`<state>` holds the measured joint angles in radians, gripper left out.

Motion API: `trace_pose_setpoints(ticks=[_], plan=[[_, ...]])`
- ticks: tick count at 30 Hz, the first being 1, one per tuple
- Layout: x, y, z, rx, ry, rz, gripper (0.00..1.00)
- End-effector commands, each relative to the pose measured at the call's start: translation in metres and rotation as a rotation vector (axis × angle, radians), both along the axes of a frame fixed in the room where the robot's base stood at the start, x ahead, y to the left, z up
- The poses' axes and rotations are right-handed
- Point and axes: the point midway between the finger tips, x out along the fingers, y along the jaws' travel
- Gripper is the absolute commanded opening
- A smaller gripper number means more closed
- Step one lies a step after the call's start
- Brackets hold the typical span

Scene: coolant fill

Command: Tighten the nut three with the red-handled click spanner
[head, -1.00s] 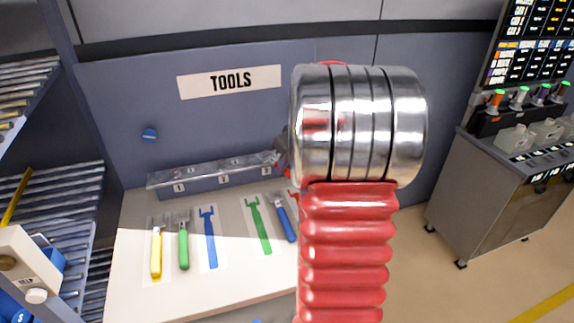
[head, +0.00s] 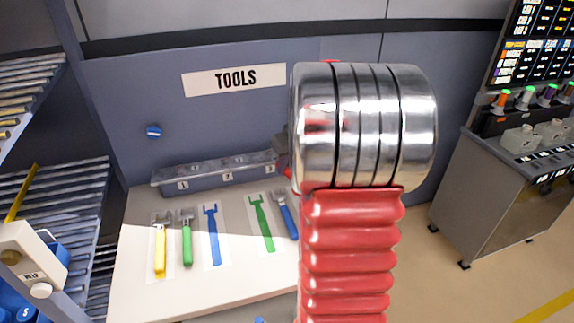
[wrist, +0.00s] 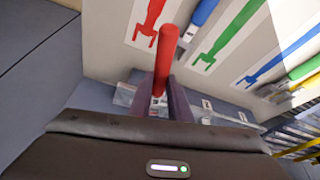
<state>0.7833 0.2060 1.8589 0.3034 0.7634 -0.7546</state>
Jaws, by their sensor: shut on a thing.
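The red-handled click spanner (wrist: 166,50) is held between the two fingers of my gripper (wrist: 164,92) in the wrist view. Its red handle sticks out past the fingertips; its head is not clearly seen. In the head view only a bit of red and a dark part of the gripper show beside my arm, which hides the rest. The numbered rail (head: 215,173) stands at the back of the bench, with labels 1, 2 and 3. Label 3 (head: 270,168) is at its right end, close to the gripper. Nut three itself cannot be made out, nor whether the spanner touches it.
On the bench (head: 140,215) lie a yellow spanner (head: 160,250), a green spanner (head: 187,240) and a blue spanner (head: 286,215). Blue (head: 212,235) and green (head: 262,225) outlines are bare. A red outline (wrist: 148,18) shows in the wrist view. Shelves stand left, a grey cabinet (head: 490,205) right.

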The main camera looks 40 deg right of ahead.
Motion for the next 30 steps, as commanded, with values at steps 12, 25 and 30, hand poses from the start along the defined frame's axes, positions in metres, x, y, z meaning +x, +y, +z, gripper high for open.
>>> trace_pose_setpoints(ticks=[12, 25, 30], plan=[[0.003, 0.009, 0.000, 0.000, 0.000, -0.080, 0.00], [0.004, 0.013, 0.000, -0.001, -0.001, -0.121, 0.00], [0.004, 0.013, 0.000, -0.001, -0.001, -0.124, 0.00]])
